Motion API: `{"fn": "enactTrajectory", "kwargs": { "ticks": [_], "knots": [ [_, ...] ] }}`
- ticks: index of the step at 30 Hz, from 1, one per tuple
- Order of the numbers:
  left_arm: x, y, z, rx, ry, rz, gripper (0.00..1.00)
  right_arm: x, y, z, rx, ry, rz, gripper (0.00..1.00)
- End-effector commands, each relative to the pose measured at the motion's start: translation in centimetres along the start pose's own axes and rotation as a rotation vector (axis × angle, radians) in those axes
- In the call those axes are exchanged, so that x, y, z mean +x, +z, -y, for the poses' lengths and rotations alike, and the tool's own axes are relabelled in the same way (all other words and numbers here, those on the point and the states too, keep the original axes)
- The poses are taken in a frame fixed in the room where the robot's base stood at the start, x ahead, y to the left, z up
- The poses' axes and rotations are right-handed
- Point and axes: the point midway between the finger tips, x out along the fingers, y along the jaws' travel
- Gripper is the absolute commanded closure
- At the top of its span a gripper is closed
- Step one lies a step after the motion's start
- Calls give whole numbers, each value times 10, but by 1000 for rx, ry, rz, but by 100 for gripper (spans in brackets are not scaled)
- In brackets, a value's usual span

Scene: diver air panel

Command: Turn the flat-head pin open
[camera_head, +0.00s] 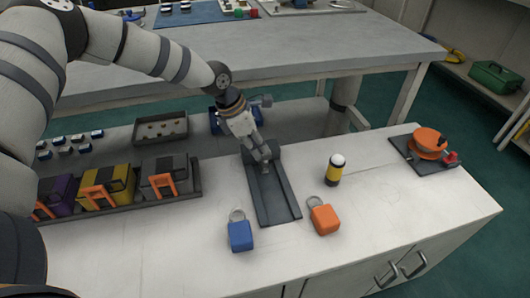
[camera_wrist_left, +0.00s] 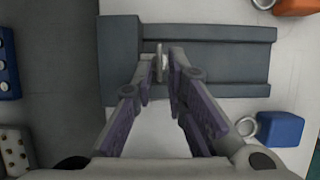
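A dark grey panel (camera_head: 272,193) lies on the white bench, with a raised block at its far end. In the left wrist view the panel (camera_wrist_left: 225,58) runs across the upper part. A small, pale flat-head pin (camera_wrist_left: 159,64) stands up from it. My left gripper (camera_head: 264,158) is low over the panel's far half. In the left wrist view, its fingertips (camera_wrist_left: 161,58) are on either side of the pin, with a narrow gap; the fingers look open, and contact is not clear. In the head view the gripper mostly hides the pin. My right gripper is not in view.
A blue padlock-like block (camera_head: 240,236) and an orange one (camera_head: 324,218) lie near the panel. A yellow-black cylinder (camera_head: 334,174) and an orange valve wheel (camera_head: 429,142) stand to the right. A dark tray (camera_head: 190,193) of cases lies left. The right front bench is clear.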

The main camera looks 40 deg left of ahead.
Motion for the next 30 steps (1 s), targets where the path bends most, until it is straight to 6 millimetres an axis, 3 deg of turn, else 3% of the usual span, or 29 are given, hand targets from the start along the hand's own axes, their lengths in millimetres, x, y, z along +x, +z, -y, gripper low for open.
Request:
{"fn": "enactTrajectory", "kwargs": {
  "ticks": [1, 6, 13, 16, 30],
  "knots": [
    [11, -2, 0, 0, -2, -4, 87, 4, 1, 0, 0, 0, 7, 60],
    [25, 0, 0, 1, 1, 0, 87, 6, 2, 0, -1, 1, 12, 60],
    [25, 1, 0, 1, 1, 2, 87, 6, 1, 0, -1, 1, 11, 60],
    [25, 1, 0, 1, 1, 1, 100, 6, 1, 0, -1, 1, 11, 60],
    [22, 2, 0, -47, 24, 3, 100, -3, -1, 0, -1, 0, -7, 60]
  ]
}}
